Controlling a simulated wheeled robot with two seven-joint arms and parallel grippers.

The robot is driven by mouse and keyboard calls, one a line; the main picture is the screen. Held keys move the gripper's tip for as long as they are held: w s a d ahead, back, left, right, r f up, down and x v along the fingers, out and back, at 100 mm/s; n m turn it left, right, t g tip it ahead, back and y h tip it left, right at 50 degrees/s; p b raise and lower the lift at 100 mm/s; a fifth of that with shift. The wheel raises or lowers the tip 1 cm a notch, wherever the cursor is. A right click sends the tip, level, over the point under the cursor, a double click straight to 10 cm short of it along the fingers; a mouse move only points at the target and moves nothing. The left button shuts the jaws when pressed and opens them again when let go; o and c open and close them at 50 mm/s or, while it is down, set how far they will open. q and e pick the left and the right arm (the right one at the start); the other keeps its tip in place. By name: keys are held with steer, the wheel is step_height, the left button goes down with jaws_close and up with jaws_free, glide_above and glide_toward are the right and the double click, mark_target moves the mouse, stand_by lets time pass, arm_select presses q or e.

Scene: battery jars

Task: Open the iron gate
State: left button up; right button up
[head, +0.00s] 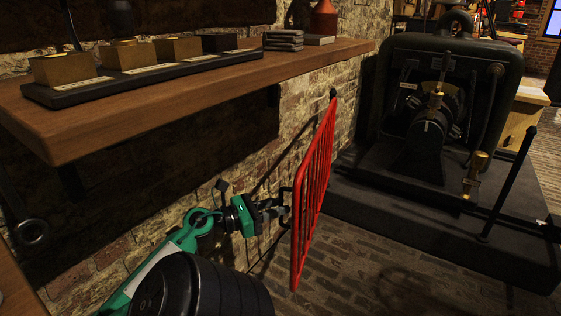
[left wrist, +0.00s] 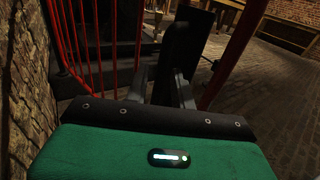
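The iron gate (head: 312,185) is a red barred panel, seen nearly edge-on in the middle of the head view, standing out from the brick wall. Its red bars (left wrist: 108,45) show at the left of the left wrist view. A dark handle (head: 284,207) sits on the gate's near face. My left gripper (head: 273,208) is at this handle, between wall and gate. In the left wrist view its two fingers stand apart, with a dark upright piece (left wrist: 188,45) at and beyond them. Whether they grip it is unclear. My right gripper is not in view.
A wooden shelf (head: 150,105) with blocks and a red vessel (head: 323,19) overhangs the left side. A large black machine (head: 440,110) stands on a dark plinth (head: 350,205) behind the gate. Brick floor (head: 400,290) lies open in front and to the right.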

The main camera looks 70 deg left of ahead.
arm_select(q)
steer(key=s+p, duration=0.2)
steer(key=s, duration=0.4)
steer(key=shift+s, duration=0.1)
